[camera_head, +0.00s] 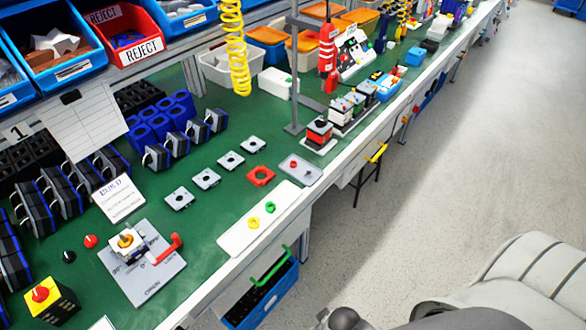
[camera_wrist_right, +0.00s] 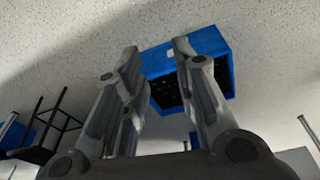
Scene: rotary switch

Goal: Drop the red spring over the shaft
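A fixture with a silver square body and an orange-yellow centre (camera_head: 126,240) stands on a grey plate (camera_head: 150,275) at the lower left of the bench; I take its centre to be the shaft. A red handle (camera_head: 168,248) sticks out beside it. I cannot pick out a red spring with certainty. A white tray (camera_head: 240,238) holds a small yellow ring (camera_head: 253,223) and a green ring (camera_head: 270,207). A red square piece with a hole (camera_head: 260,176) lies behind it. My right gripper (camera_wrist_right: 155,46) is open and empty, away from the bench. My left gripper is not in view.
A blue crate (camera_wrist_right: 214,62) stands low beside the bench; it also shows in the head view (camera_head: 262,300). A yellow and black button box (camera_head: 45,300) stands at the lower left. Several square grey plates lie mid-bench. A vertical pole (camera_head: 294,80) rises behind them.

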